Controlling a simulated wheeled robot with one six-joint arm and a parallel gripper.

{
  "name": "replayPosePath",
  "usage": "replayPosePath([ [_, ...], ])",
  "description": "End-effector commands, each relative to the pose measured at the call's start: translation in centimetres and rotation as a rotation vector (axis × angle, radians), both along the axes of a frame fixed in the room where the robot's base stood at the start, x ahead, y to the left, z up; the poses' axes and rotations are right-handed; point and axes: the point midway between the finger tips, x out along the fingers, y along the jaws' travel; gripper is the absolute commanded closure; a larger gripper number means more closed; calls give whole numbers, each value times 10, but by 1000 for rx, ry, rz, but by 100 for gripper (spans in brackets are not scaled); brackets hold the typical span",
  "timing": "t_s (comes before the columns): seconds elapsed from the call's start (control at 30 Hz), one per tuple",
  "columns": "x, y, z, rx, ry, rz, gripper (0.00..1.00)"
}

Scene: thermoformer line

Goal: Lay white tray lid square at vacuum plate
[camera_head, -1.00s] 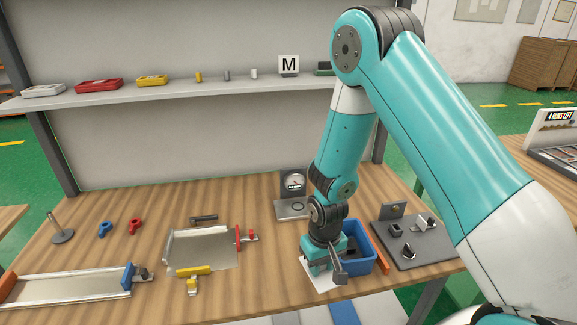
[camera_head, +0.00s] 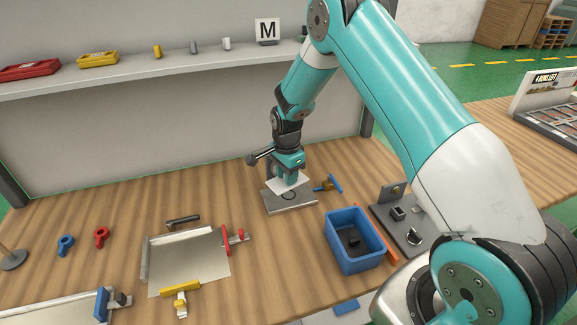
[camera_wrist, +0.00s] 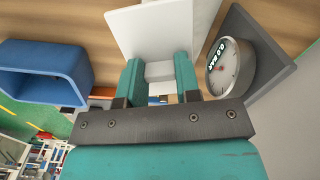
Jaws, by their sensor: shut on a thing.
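My gripper (camera_head: 290,173) points down over the grey vacuum plate (camera_head: 293,204), at the back middle of the table. It is shut on the white tray lid (camera_head: 281,184), which hangs at the plate's back part, turned relative to the plate's edges. I cannot tell whether the lid touches the plate. The plate's ring mark shows in front of the lid. In the wrist view the jaws (camera_wrist: 158,70) hold a pale block on the lid (camera_wrist: 130,20). A round gauge (camera_wrist: 226,68) on a grey upright panel (camera_wrist: 270,65) stands close at the right.
A blue-handled valve (camera_head: 329,184) stands just right of the plate. A blue bin (camera_head: 345,262) with a dark part inside stands nearer, right. A metal tray fixture (camera_head: 190,262) with red and yellow clamps lies to the left.

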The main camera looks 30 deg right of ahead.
Motion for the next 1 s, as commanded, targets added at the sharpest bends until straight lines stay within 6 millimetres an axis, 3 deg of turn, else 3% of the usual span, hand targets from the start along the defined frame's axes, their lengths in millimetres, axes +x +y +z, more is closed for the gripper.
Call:
replayPosePath([
  [0.1,16,-12,6,0,-2,-192,100],
  [0.23,22,-19,10,0,0,-294,100],
  [0.67,23,-18,11,-1,1,-310,100],
  [1.0,23,-18,-13,-1,3,-309,100],
])
